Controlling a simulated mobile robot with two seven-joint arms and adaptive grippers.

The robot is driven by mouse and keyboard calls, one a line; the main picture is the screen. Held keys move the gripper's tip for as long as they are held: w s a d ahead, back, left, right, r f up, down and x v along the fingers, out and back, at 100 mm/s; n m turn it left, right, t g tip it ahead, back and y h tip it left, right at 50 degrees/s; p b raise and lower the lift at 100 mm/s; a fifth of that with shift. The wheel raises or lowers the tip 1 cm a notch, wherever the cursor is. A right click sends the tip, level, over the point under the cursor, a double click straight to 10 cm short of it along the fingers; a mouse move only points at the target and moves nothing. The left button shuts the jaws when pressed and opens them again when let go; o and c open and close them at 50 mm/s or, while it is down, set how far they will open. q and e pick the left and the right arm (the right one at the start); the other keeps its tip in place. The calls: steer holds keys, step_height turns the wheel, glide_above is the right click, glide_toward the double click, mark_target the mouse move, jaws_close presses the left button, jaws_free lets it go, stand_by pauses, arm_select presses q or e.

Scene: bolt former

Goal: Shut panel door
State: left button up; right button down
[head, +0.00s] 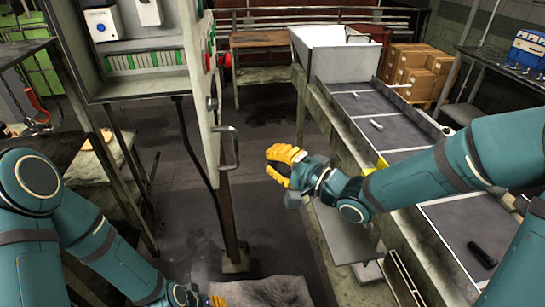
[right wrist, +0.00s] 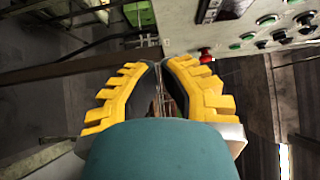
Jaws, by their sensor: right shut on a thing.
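The panel door (head: 200,110) stands open, seen nearly edge-on, to the right of the electrical cabinet (head: 120,92). Its metal handle (head: 228,150) sticks out to the right. My right gripper (head: 277,163) is right of the handle, with a visible gap between them in the head view. Its yellow fingers are closed together in the right wrist view (right wrist: 158,70); what lies between them is hard to make out. The door's button-covered face (right wrist: 240,35) shows beyond the fingertips there. My left gripper (head: 213,300) is low at the bottom edge, mostly cut off.
A conveyor (head: 385,125) with a white hopper (head: 335,55) runs along the right, under my right arm. A post (head: 232,220) stands below the door. A workbench (head: 85,160) is at the left. Dark floor lies open between the post and conveyor.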

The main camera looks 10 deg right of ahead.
steer(key=w+a, duration=0.5)
steer(key=a, duration=0.4)
steer(key=shift+w+b, duration=0.25)
steer(key=shift+b, duration=0.05)
steer(key=shift+a, duration=0.15)
